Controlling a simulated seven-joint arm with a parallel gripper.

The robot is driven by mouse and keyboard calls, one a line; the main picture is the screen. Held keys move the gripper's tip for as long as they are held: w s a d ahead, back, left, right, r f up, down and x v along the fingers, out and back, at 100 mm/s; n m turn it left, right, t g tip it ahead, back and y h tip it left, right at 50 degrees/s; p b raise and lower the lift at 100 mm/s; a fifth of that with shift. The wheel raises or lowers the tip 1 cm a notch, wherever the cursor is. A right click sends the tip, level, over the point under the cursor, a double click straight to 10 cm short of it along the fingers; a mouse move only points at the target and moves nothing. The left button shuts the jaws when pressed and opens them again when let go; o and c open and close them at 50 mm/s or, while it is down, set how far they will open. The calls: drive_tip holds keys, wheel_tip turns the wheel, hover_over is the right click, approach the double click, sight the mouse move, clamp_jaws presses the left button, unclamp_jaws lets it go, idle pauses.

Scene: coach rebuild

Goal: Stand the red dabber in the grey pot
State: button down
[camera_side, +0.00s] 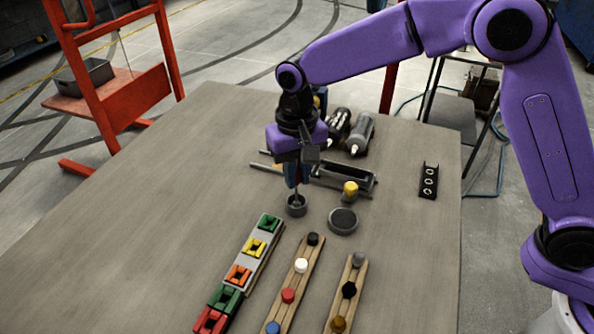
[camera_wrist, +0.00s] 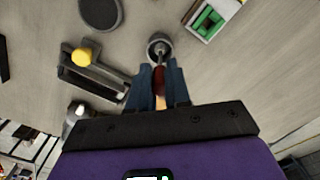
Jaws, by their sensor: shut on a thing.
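My gripper (camera_side: 297,179) points down over the table, and its blue fingers (camera_wrist: 158,84) are shut on the red dabber. The dabber shows in the wrist view as a red handle (camera_wrist: 159,78) with a thin grey shaft. The small round grey pot (camera_side: 296,210) stands on the table directly below the gripper and shows at the top middle of the wrist view (camera_wrist: 151,40). The dabber's lower end reaches into the pot's opening in both views. Whether it touches the pot's bottom cannot be told. The fingers hide part of the handle.
A dark round disc (camera_side: 343,221), a yellow-knobbed piece (camera_side: 350,189) and a dark tray (camera_side: 330,173) lie close right. Bottles (camera_side: 361,134) lie behind. Racks of coloured blocks (camera_side: 254,248) and pegs (camera_side: 301,266) are in front. The table's left side is clear.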

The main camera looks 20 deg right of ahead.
drive_tip(key=shift+f, duration=0.15)
drive_tip(key=c, duration=1.1)
unclamp_jaws()
wheel_tip(320, 180, up, 12)
drive_tip(key=shift+r, duration=0.2)
drive_tip(key=s+d+f+n, duration=0.2)
drive_tip(key=s+d+n, duration=0.2)
drive_tip(key=s+d, duration=0.5)
drive_tip(key=s+d+f+n, duration=0.3)
drive_tip(key=s+d+n, duration=0.1)
drive_tip(key=s+d, duration=0.6)
drive_tip(key=s+d+f+n, duration=0.3)
drive_tip(key=s+d+n, duration=0.1)
drive_tip(key=s+d, duration=0.5)
drive_tip(key=shift+s+d+n, duration=0.15)
drive_tip(key=shift+s+n, duration=0.05)
drive_tip(key=shift+n, duration=0.1)
